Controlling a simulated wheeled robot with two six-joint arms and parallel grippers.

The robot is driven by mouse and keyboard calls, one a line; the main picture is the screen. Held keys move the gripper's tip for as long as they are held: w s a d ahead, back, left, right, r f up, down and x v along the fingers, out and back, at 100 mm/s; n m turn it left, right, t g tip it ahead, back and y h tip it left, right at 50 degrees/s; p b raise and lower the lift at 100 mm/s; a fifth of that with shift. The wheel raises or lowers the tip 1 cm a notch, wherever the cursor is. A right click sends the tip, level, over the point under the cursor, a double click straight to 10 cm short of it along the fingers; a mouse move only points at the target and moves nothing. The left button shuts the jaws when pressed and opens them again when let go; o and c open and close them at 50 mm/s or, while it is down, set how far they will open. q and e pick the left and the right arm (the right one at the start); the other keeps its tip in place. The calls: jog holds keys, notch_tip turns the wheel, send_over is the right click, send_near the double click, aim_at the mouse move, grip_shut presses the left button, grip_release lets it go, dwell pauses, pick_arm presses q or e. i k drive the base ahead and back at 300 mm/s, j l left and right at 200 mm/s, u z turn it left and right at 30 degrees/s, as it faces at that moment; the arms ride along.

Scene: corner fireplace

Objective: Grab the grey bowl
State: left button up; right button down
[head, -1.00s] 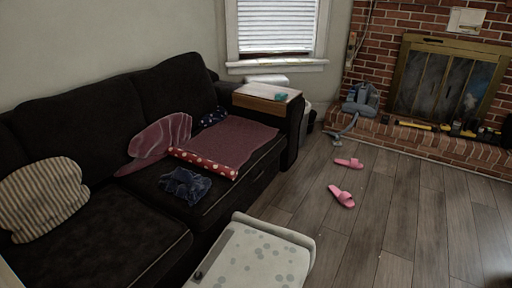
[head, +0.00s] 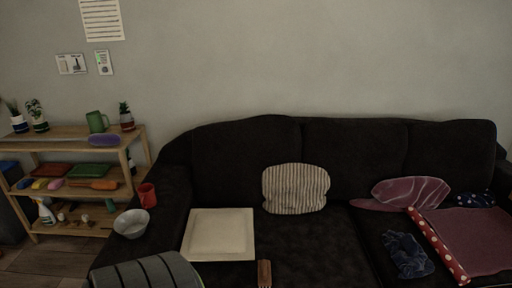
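The grey bowl (head: 131,224) is in the head view at the lower left. It stands upright on the left arm of the black sofa (head: 228,150), and its inside looks empty. A red mug (head: 147,195) stands just behind it on the same sofa arm. Neither of my grippers shows in the head view.
A wooden shelf (head: 75,192) with plants, trays and bottles stands left of the sofa. A cream square board (head: 219,234) and a striped pillow (head: 296,188) are on the seat. A grey striped rounded thing (head: 147,272) is in front of the bowl.

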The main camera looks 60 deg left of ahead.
aim_at(131, 224)
jog(key=u, duration=2.85)
